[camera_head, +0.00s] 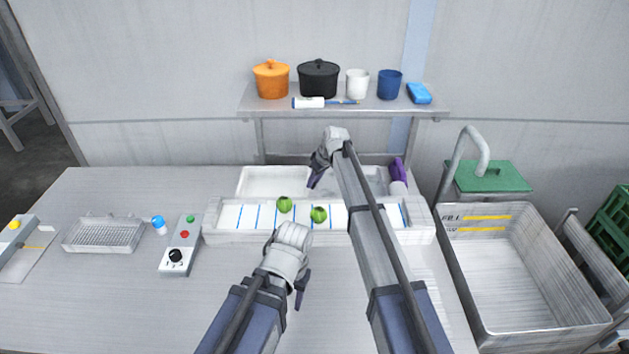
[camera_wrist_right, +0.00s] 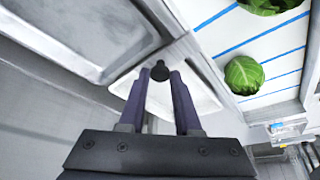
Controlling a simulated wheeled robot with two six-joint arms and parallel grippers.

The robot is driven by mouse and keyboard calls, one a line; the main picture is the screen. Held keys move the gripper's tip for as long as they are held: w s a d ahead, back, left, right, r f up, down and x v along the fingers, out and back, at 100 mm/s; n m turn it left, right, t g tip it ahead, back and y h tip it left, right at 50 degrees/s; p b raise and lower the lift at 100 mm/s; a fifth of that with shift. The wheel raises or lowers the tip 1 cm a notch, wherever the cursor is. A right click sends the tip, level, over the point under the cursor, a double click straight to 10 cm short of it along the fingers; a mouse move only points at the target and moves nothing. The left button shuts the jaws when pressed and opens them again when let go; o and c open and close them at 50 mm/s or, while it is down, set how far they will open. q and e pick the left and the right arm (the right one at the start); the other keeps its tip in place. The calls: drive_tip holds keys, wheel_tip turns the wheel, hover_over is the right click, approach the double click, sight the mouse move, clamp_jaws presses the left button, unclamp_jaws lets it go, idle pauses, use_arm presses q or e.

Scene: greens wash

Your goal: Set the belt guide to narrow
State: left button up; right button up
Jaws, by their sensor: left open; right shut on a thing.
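The conveyor belt (camera_head: 335,216), white with blue cross lines, carries two green cabbages (camera_head: 285,204) (camera_head: 318,214); they also show in the right wrist view (camera_wrist_right: 243,76). My right gripper (camera_head: 314,182) reaches over the belt to its far side. In the right wrist view its dark fingers (camera_wrist_right: 159,80) are shut on a small round black knob (camera_wrist_right: 160,71) beside the belt's side wall. The knob looks like the belt guide's handle; the guide's setting cannot be read. My left gripper (camera_head: 300,290) is open and empty, above the table in front of the belt.
A control box (camera_head: 180,252) with buttons and a dial stands left of the belt, near a wire basket (camera_head: 104,235). White trays (camera_head: 272,181) lie behind the belt. A shelf (camera_head: 345,104) holds pots and cups.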

sight(311, 198)
clamp_jaws()
idle(0.4)
idle(0.4)
drive_tip(key=s, duration=0.5)
drive_tip(key=shift+s, duration=0.35)
drive_tip(key=o, duration=0.9)
unclamp_jaws()
drive_tip(key=shift+w, duration=0.1)
